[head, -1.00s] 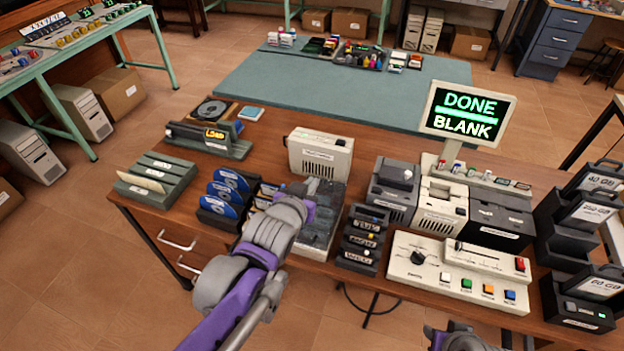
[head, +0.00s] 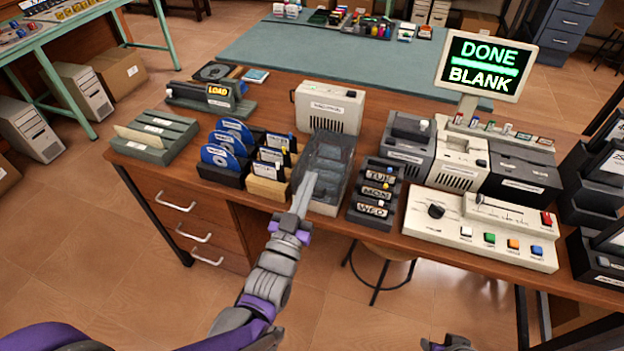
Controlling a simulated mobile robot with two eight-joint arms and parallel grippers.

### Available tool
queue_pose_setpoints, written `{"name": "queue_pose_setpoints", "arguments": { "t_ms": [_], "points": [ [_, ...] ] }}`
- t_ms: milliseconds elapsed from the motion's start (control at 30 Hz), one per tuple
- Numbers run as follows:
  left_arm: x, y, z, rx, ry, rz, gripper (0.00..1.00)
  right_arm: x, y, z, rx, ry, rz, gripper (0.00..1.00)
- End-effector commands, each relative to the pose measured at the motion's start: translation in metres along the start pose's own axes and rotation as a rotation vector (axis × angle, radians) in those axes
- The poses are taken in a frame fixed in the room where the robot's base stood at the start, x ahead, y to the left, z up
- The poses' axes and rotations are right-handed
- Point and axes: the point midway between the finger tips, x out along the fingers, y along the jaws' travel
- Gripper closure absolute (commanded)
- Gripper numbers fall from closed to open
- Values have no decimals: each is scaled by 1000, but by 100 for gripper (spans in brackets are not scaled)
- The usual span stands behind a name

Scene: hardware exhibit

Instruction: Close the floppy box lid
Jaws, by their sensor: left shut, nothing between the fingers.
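The floppy box (head: 322,207) is a grey box with a dark, see-through lid (head: 331,150), near the middle of the wooden bench. The lid appears to lie down over the box, with grey shapes showing through it; I cannot tell whether its front edge is fully seated. My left gripper (head: 309,178) is shut and empty, its fingertips at the box's front left in the picture. It hides part of the front edge, and I cannot tell whether it touches. Only a small part of my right gripper (head: 452,343) shows at the bottom edge, its fingers unclear.
Left of the box stand disc and card holders (head: 267,187). A cream drive (head: 328,108) stands behind it. A black labelled rack (head: 373,193) is close on the right, then a control panel (head: 480,229). A monitor (head: 482,65) reads DONE, BLANK.

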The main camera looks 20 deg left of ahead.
Motion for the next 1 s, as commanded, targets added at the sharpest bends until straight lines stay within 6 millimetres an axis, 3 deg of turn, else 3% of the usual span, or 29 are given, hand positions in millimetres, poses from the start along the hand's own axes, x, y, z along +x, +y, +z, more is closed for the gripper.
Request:
{"name": "queue_pose_setpoints", "arguments": {
  "t_ms": [433,1000],
  "points": [
    [-24,0,35,-1,-2,1,100,34,0,14,0,-12,0,61],
    [-28,1,42,-1,-8,2,100,38,0,16,0,-14,0,61]
  ]
}}
